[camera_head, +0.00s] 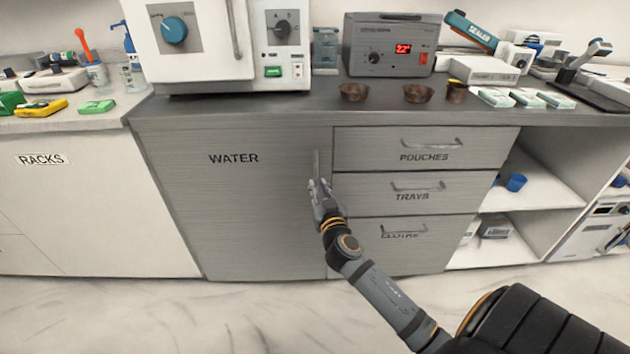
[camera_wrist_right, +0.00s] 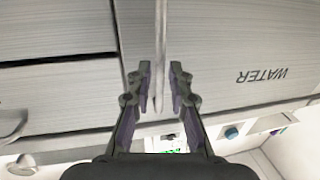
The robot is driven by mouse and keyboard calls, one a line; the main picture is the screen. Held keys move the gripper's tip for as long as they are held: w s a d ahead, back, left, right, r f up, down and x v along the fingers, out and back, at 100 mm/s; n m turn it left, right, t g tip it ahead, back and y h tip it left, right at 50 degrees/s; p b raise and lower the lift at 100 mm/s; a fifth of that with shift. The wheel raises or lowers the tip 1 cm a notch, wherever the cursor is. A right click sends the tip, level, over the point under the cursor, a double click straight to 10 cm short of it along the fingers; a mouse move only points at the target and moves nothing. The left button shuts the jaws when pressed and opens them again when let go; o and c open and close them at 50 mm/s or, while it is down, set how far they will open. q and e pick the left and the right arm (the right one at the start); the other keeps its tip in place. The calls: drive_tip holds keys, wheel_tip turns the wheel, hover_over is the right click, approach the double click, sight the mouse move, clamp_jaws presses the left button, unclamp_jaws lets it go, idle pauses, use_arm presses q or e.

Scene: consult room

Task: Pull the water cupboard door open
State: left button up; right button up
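The water cupboard door (camera_head: 235,210) is a grey, brushed panel labelled WATER and sits shut, flush with the cabinet front. Its vertical bar handle (camera_head: 316,163) is near the door's right edge. My right gripper (camera_head: 320,187) is at the handle's lower part. In the right wrist view, which is upside down, my right gripper (camera_wrist_right: 160,88) is open, with one finger on each side of the handle (camera_wrist_right: 160,45). A small gap shows between the handle and each finger. The label also shows there on the door (camera_wrist_right: 215,60). My left gripper is not in view.
A drawer stack (camera_head: 425,150) with bar handles adjoins the door on the right, followed by open shelves (camera_head: 535,190). A white sterilizer (camera_head: 215,70), a grey box with a red display (camera_head: 390,50) and brown bowls (camera_head: 418,93) stand on the counter. The floor (camera_head: 150,315) before the door is clear.

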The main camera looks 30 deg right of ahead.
sight(316, 182)
drive_tip(key=shift+x, duration=1.9)
drive_tip(key=shift+c, duration=0.5)
clamp_jaws()
